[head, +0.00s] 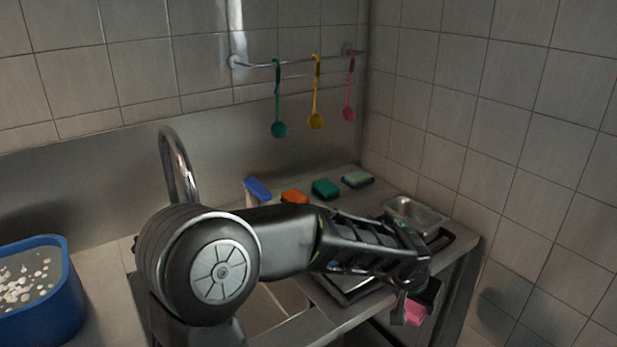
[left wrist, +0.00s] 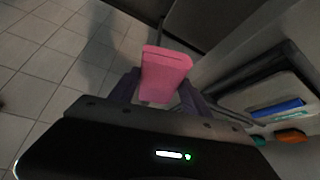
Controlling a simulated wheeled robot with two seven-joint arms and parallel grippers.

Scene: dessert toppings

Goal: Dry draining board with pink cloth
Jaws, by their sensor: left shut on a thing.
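My left gripper (head: 412,303) reaches across the counter from the left and is shut on the pink cloth (head: 416,313). In the head view the cloth hangs just past the counter's front edge, partly covered by the fingers. In the left wrist view the pink cloth (left wrist: 165,75) looks like a flat block standing up between the two fingers (left wrist: 158,92), with floor tiles behind it. The draining board (head: 352,293) seems to be the surface beside the sink, mostly hidden under my left forearm; I cannot tell whether it is wet. My right gripper is not in view.
A sink basin (head: 280,303) with a curved tap (head: 178,160) lies left of the board. Several sponges, including a teal one (head: 326,188), lie at the back. A metal tray (head: 415,213) sits at the back right. A blue tub (head: 40,295) stands far left.

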